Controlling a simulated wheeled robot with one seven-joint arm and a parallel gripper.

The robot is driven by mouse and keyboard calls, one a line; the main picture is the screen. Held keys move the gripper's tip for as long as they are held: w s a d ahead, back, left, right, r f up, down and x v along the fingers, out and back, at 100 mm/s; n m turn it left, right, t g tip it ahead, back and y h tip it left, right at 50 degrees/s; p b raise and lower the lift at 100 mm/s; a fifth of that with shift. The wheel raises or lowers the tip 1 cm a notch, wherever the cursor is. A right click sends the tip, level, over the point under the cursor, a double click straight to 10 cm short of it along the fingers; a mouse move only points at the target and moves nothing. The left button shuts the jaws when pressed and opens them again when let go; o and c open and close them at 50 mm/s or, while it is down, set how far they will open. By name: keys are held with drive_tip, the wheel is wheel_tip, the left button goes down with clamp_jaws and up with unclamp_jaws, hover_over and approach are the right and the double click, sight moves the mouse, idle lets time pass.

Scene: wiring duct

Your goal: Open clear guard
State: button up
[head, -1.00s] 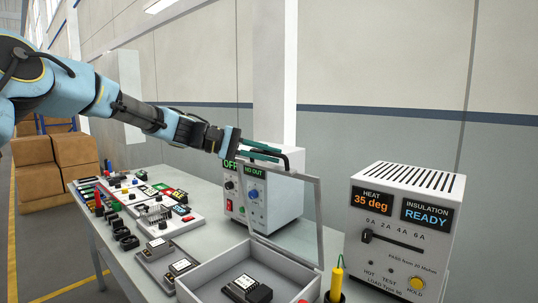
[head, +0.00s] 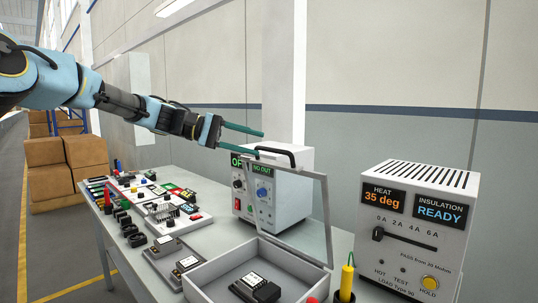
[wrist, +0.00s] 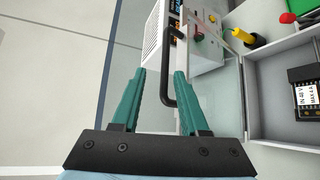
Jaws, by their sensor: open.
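The clear guard (head: 327,215) is a see-through panel in a grey frame, hinged on the grey open-topped box (head: 210,289). It stands raised, roughly upright, with the box interior uncovered. Its black bar handle (head: 291,157) is on the upper edge; the handle also shows in the wrist view (wrist: 166,88). My gripper (head: 260,144) is open, its teal fingers by the handle at the guard's top. In the wrist view my gripper (wrist: 160,72) has its fingers apart, with the handle showing between them, close to the right finger. Nothing is held. Contact with the handle cannot be told.
A black module (head: 262,289) lies in the box. A white supply unit (head: 296,205) stands behind the guard, and a load tester (head: 410,225) stands right. A yellow-handled probe (head: 347,276) stands in a holder. Several small parts (head: 165,215) cover the bench's left side.

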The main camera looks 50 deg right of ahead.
drive_tip(key=shift+b+v, duration=0.35)
drive_tip(key=shift+v, duration=1.5)
drive_tip(key=w+a+f+n+t+y, duration=0.2)
drive_tip(key=w+a+f+t, duration=0.3)
drive_tip(key=a+f, duration=0.65)
drive_tip(key=w+a+f+n+t+y, duration=0.2)
drive_tip(key=w+a+f+t+y, duration=0.15)
drive_tip(key=a+f, duration=0.8)
drive_tip(key=s+a+f+n+t+y, duration=0.1)
drive_tip(key=s+a+t+y, duration=0.1)
drive_tip(key=a, duration=1.3)
drive_tip(key=s+a+f+t+y, duration=0.2)
drive_tip(key=s+a, duration=0.1)
drive_tip(key=a, duration=1.3)
drive_tip(key=shift+s+f+n, duration=0.25)
drive_tip(key=shift+s+n, duration=0.15)
drive_tip(key=shift+a+t, duration=0.1)
drive_tip(key=shift+t, duration=0.15)
drive_tip(key=shift+c, duration=0.4)
